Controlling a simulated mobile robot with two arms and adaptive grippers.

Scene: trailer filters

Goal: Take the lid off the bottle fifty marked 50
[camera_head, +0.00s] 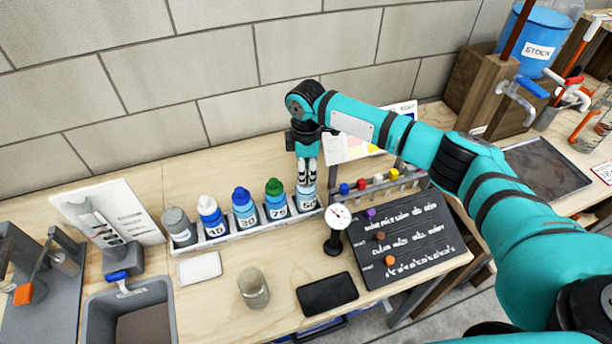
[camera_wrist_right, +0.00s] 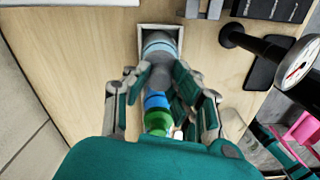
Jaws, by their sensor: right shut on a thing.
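The bottle marked 50 (camera_head: 307,201) stands upright at the right end of the bottle rack. My right gripper (camera_head: 307,178) points straight down over it, with its fingers around its top. In the right wrist view, my right gripper (camera_wrist_right: 160,76) is shut on the grey lid (camera_wrist_right: 158,67), and the bottle's pale blue body (camera_wrist_right: 159,40) shows past it. The fingers hide most of the lid in the head view; whether it sits on the bottle or is lifted, I cannot tell. My left gripper is in neither view.
The rack (camera_head: 250,232) also holds the green-capped bottle 75 (camera_head: 276,207), close left of my gripper, and blue-capped bottles (camera_head: 244,212). A dial gauge (camera_head: 338,217) stands in front to the right.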

